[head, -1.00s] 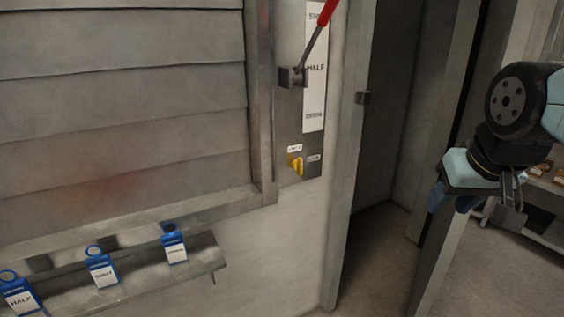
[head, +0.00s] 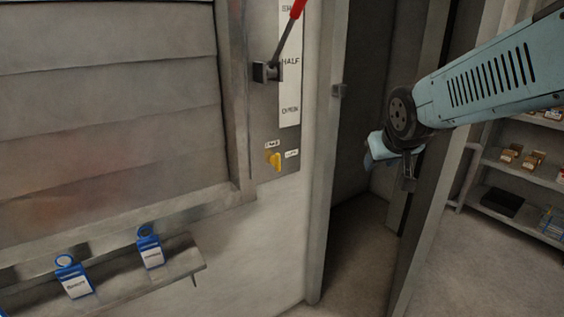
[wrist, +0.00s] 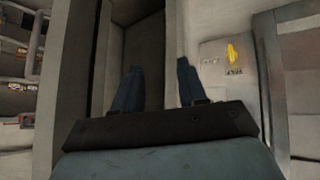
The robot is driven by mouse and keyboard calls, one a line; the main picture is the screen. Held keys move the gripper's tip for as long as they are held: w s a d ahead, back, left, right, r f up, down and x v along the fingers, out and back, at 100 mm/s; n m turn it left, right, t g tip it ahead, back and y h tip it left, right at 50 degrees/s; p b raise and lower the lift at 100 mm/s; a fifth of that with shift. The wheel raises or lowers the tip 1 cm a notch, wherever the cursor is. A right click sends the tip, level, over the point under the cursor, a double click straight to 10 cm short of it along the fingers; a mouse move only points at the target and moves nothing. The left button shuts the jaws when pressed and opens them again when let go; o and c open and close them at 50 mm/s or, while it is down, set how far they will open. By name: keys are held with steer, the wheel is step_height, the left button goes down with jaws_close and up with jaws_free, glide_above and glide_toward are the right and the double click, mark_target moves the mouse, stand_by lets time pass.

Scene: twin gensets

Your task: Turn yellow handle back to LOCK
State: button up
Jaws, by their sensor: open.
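The yellow handle (head: 273,160) sits on a grey plate low on the wall, below the red-gripped lever (head: 284,45). A small white label is above it and another to its right; their words are too small to read. It also shows in the wrist view (wrist: 232,53), at upper right. My gripper (head: 392,165) is to the right of the handle, in front of the open doorway, and apart from it. In the wrist view its two blue fingers (wrist: 160,90) are spread with nothing between them.
A ledge (head: 185,262) with blue tags (head: 149,248) juts out at lower left. The door frame (head: 322,150) stands between the handle plate and my gripper. Shelves with boxes (head: 520,157) are at the right. The wall below the handle is bare.

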steer(key=w+a+f+n+t+y, duration=0.1)
steer(key=w+a+f+n+t, duration=0.15)
steer(key=w, duration=0.55)
steer(key=n+t+y, duration=0.3)
steer(key=t+y, duration=0.1)
steer(key=y, duration=0.5)
glide_toward(280, 162)
steer(key=x, duration=1.1)
steer(key=shift+a, duration=0.1)
